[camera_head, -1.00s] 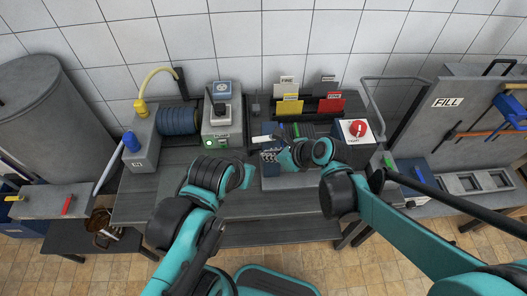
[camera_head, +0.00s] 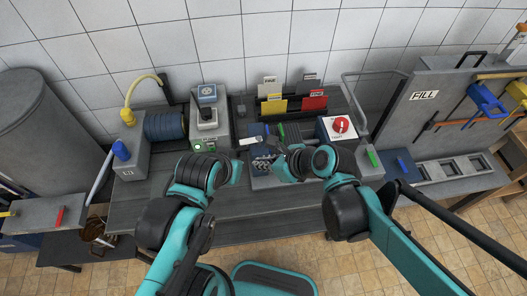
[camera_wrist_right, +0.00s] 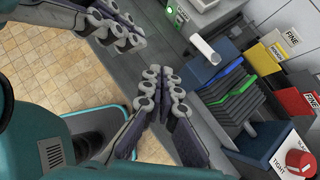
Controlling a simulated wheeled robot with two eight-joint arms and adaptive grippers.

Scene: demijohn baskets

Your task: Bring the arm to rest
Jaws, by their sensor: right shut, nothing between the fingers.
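My right arm comes in from the right in the head view. Its gripper (camera_head: 277,168) is shut and empty, in front of a blue tray (camera_head: 259,183) on the grey bench. In the right wrist view its fingers (camera_wrist_right: 160,76) meet at the tips. My left gripper (camera_head: 238,171) hangs to the left of it, over the bench front. It also shows at the top left of the wrist view (camera_wrist_right: 120,30). I see nothing in it, but its jaw opening is unclear. The two grippers are apart.
The grey bench (camera_head: 240,205) runs below both grippers. Behind them stand a pump box (camera_head: 210,130), a yellow card (camera_head: 273,107), a red card (camera_head: 313,102) and a red dial box (camera_head: 341,125). Tiled floor lies in front.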

